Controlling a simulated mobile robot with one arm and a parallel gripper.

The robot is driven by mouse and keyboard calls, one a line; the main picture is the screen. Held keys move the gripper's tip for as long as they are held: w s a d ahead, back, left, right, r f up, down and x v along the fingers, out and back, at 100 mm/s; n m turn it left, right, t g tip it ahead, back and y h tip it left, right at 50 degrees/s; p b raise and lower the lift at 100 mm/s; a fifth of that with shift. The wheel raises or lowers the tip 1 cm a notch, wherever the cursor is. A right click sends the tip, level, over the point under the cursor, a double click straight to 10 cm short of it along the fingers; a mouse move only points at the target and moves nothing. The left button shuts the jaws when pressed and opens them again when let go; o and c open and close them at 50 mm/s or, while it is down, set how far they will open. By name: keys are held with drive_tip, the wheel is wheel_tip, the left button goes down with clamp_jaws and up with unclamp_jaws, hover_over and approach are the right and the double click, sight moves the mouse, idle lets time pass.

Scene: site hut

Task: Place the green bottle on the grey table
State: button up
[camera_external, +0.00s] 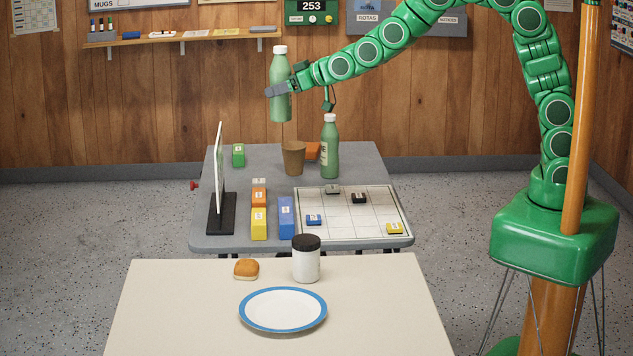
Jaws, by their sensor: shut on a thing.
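A green bottle (280,72) with a white cap is upright in my gripper (277,90), high above the far part of the grey table. My gripper is shut around its lower half and hides a band of it. The bottle is clear of the table. The grey table (205,240) stands in the middle of the view. A second green bottle (330,150) with a white cap stands upright on it, to the right of a brown cup.
A cream table (170,310) in front holds a bun, jar and plate.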

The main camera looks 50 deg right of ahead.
drive_tip(key=w+d+f, duration=0.1)
drive_tip(key=w+d, duration=0.2)
drive_tip(key=d, duration=0.7)
drive_tip(key=w+d+f, duration=0.1)
drive_tip(key=w+d, duration=0.2)
drive_tip(key=d, duration=0.6)
drive_tip(key=s+d+f, duration=0.2)
drive_tip(key=d, duration=0.9)
drive_tip(key=s+d+f, duration=0.1)
drive_tip(key=d+f, duration=0.2)
drive_tip(key=d, duration=0.7)
drive_tip(key=shift+d+f, duration=0.15)
drive_tip(key=shift+f, duration=10)
drive_tip(key=shift+s+f+n+y, duration=0.1)
drive_tip(key=shift+f+n+y, duration=0.05)
drive_tip(key=shift+n+y, duration=0.2)
drive_tip(key=o, duration=1)
drive_tip(key=shift+o, duration=0.2)
